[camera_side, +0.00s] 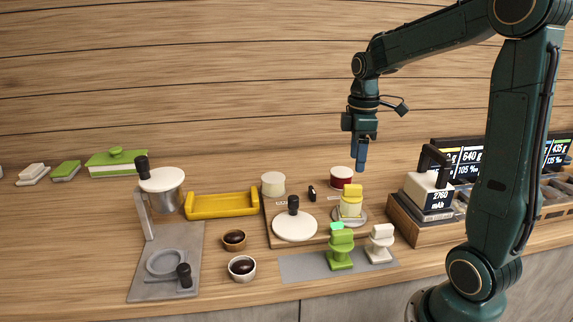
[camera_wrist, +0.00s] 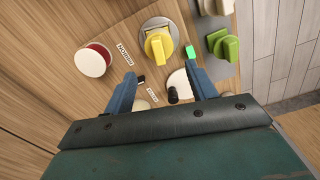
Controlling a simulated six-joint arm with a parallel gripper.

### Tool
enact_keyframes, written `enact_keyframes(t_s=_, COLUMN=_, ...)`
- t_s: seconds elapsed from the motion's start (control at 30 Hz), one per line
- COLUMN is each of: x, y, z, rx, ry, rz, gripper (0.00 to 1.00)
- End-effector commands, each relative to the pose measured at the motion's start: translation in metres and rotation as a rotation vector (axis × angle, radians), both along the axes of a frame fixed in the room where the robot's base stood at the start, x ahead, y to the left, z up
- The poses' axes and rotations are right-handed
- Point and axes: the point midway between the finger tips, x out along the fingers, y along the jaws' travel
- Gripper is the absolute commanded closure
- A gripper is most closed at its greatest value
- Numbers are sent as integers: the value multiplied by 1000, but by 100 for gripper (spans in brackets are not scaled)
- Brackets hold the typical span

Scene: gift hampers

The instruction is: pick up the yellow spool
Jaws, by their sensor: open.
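The yellow spool (camera_side: 351,203) stands on a round pale plate (camera_side: 361,217) at the right part of a wooden board. In the wrist view the yellow spool (camera_wrist: 158,46) lies just beyond my fingertips, near the top middle. My gripper (camera_side: 361,160) hangs above and behind the board, pointing down, clear of the spool. In the wrist view my gripper (camera_wrist: 160,74) has its two blue fingers spread apart with nothing held between them.
A green spool (camera_side: 341,250) and a white spool (camera_side: 381,244) stand on a grey mat in front. A small green block (camera_side: 337,226) is close to the yellow spool. A red-and-white round tub (camera_side: 342,179) stands behind it. A scale (camera_side: 428,197) stands right.

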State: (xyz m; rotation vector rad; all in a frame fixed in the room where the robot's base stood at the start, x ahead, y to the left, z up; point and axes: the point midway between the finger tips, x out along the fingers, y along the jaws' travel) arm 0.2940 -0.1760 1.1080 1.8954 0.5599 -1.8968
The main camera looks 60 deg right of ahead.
Motion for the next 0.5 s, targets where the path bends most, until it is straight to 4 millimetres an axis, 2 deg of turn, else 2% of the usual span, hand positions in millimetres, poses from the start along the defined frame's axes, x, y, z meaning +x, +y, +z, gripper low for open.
enact_keyframes(t_s=0.3, x=0, y=0, z=-47, rx=2, ry=2, rz=0, gripper=43)
enact_keyframes(t_s=0.5, x=0, y=0, z=-60, rx=0, ry=0, rz=0, gripper=43)
